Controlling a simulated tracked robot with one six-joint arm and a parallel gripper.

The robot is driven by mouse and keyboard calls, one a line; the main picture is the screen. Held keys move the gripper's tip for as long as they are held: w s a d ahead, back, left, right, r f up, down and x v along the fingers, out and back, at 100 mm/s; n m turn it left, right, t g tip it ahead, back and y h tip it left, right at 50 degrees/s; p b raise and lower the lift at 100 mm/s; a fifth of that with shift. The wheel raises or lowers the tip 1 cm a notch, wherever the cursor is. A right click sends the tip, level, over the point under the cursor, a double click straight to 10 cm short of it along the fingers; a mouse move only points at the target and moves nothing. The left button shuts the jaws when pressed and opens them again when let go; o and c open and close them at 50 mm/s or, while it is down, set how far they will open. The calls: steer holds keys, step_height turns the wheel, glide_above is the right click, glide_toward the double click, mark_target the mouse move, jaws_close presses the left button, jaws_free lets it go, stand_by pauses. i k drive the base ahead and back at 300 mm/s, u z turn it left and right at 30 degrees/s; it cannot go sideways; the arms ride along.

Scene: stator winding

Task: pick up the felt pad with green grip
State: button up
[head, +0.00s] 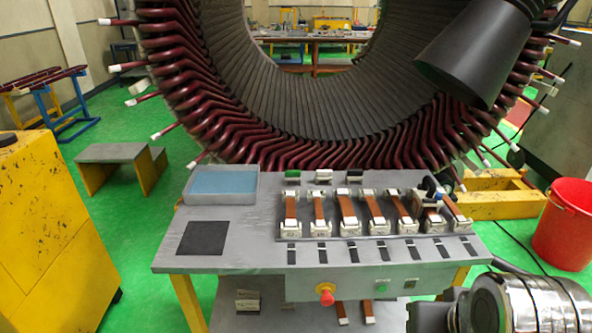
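The felt pad with the green grip (292,176) stands at the back edge of the grey work table, left of two similar small pads. Its top shows green and its lower part is pale; it is small in the head view. Beside it are a pad with a white grip (324,176) and a pad with a dark grip (354,175). I cannot make out my gripper's fingers in this view. Nothing is seen touching the green-grip pad.
The grey table (215,215) bears a blue-lined tray (222,183), a black square mat (203,238) and several copper bars in white-ended holders (347,212). A dark device (430,187) sits by the right-hand bars. The large stator (250,110) rises behind. A red bucket (563,223) stands at right.

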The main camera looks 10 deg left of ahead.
mark_target(290, 175)
steer(key=u, duration=0.1)
steer(key=i, duration=1.25)
steer(key=u, duration=2.45)
